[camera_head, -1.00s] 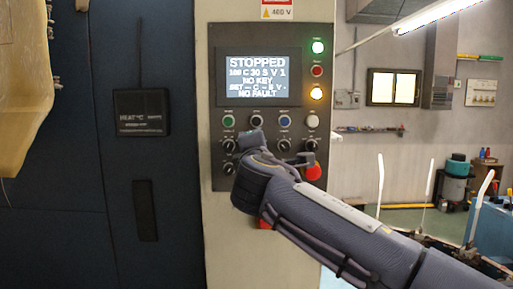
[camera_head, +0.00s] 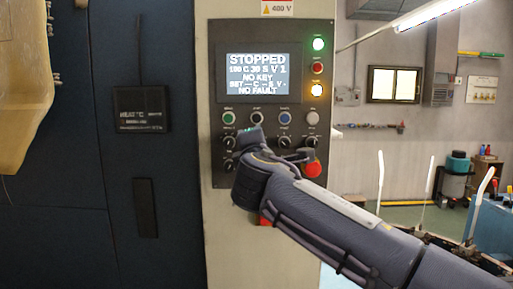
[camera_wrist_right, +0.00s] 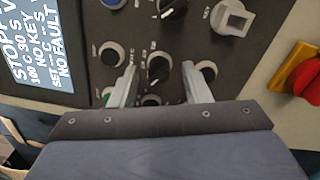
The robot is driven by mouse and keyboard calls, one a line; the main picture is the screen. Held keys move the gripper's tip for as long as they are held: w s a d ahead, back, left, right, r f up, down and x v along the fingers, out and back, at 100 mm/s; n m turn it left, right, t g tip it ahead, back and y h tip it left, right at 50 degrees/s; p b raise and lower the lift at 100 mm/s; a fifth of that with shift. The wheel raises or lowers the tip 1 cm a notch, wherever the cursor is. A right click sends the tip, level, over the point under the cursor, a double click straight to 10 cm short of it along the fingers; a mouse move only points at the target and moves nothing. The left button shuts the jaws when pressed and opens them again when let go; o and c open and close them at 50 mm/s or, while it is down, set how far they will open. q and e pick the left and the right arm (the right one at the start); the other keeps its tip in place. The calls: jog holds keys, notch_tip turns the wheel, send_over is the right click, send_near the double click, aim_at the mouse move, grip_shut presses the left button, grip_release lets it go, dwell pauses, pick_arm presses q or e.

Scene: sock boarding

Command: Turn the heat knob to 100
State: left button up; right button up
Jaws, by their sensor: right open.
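The control panel (camera_head: 218,75) carries a lit display (camera_head: 257,75) reading STOPPED, NO KEY, NO FAULT; its temperature figure is blurred. A row of black knobs with white pointers lies under the buttons, including a left knob (camera_head: 229,142) and a third knob (camera_head: 285,143). Labels are too small to read, so I cannot tell which is the heat knob. My right gripper (camera_head: 250,138) is at the panel's left half and hides part of the row. In the right wrist view my open fingers (camera_wrist_right: 160,85) stand either side of a black knob (camera_wrist_right: 158,68), with no clear contact.
A red emergency button (camera_head: 313,169) sticks out at the panel's lower right, near my right arm. It also shows in the right wrist view (camera_wrist_right: 300,80), with a grey key switch (camera_wrist_right: 235,18). A dark blue cabinet (camera_head: 55,235) is left of the panel.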

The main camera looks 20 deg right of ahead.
jog(key=shift+s, duration=0.1)
jog(key=b+v, duration=0.2)
jog(key=v, duration=0.5)
jog(key=shift+s, duration=0.3)
jog(key=shift+f, duration=0.1)
